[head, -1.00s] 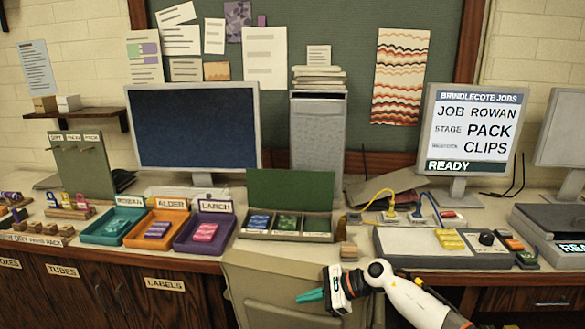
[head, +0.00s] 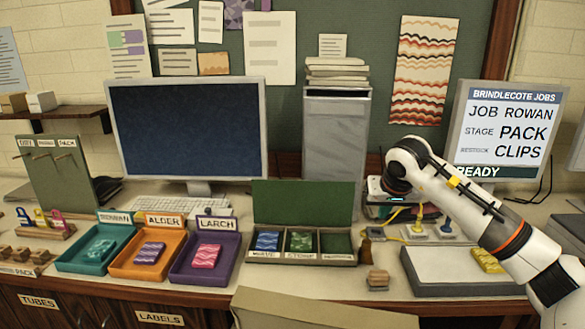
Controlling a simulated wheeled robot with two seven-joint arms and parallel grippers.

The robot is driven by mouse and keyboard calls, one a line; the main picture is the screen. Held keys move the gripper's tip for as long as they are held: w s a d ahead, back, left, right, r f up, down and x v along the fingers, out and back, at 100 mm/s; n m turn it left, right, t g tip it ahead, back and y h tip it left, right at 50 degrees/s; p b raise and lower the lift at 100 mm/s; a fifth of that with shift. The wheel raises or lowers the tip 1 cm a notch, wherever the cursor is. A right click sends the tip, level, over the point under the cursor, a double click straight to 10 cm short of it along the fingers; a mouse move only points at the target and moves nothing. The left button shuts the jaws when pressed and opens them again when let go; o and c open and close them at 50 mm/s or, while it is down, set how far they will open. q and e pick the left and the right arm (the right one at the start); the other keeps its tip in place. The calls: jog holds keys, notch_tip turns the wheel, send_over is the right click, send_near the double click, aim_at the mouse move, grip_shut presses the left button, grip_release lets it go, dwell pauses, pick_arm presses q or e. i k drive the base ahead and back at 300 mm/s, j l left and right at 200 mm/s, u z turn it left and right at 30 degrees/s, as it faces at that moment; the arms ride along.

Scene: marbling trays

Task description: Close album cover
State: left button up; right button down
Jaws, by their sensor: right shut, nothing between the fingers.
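The album (head: 300,258) is an open shallow case on the desk, with its green cover (head: 303,203) standing upright along the back edge. Blue patterned paper (head: 267,241) is in its left compartment and green patterned paper (head: 302,242) in the middle one. The right compartment (head: 337,245) shows no paper. My right gripper (head: 402,211) is to the right of the cover, apart from it, shut and empty. Its fingers are partly hidden by my own wrist. My left gripper is not in view.
Teal (head: 84,262), orange (head: 128,268) and purple (head: 190,274) trays stand left of the album. A brown bottle (head: 366,251) and small wooden blocks (head: 377,278) stand to its right. A grey tower (head: 335,135) and monitor (head: 187,128) are behind.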

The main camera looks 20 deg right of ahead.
aim_at(275, 202)
jog(key=i, duration=1.35)
